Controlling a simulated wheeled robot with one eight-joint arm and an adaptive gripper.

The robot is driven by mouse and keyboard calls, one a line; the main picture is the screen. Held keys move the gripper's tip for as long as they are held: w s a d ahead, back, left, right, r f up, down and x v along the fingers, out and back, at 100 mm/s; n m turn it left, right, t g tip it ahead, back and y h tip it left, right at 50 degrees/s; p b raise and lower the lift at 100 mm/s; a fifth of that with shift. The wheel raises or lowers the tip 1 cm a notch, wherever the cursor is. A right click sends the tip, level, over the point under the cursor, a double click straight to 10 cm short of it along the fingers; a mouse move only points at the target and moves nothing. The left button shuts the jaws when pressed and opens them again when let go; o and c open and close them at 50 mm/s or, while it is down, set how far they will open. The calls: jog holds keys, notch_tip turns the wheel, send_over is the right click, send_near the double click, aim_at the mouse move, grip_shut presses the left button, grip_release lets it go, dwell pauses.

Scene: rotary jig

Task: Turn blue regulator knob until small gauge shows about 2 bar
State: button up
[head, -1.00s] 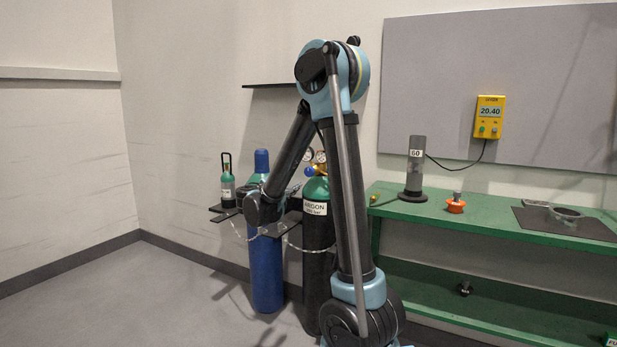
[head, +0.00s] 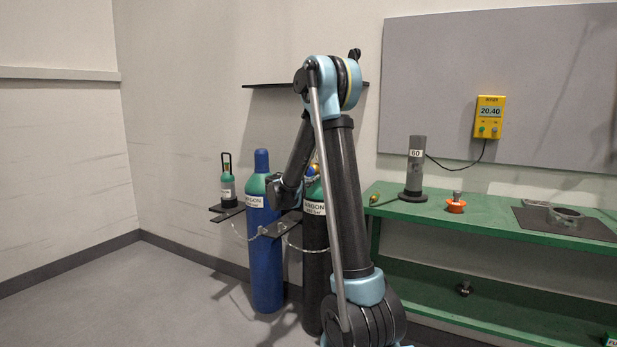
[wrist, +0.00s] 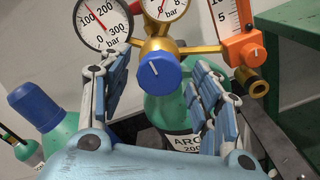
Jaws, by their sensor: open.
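The blue regulator knob (wrist: 159,70) faces me in the wrist view, on a brass regulator body with a white mark on its face. My gripper (wrist: 157,74) is open, with one finger left of the knob and one right of it; I cannot tell whether either touches it. The small gauge (wrist: 165,7) is above the knob, cut off by the top edge, so I cannot read it surely. The large gauge (wrist: 101,24), marked to 300 bar, is at the upper left.
A blue cylinder (head: 264,230) stands left of the argon one, with chains and a bracket at both. The green bench (head: 480,222) is at the right.

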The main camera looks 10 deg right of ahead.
jog(key=shift+w+d, duration=0.2)
jog(key=shift+w, duration=0.1)
jog(key=shift+c, duration=0.4)
jog(key=c, duration=0.9)
jog(key=shift+s+d, duration=0.1)
jog(key=shift+c, duration=0.3)
jog(key=shift+m, duration=0.3)
jog(key=m, duration=1.2)
jog(key=shift+m, duration=0.3)
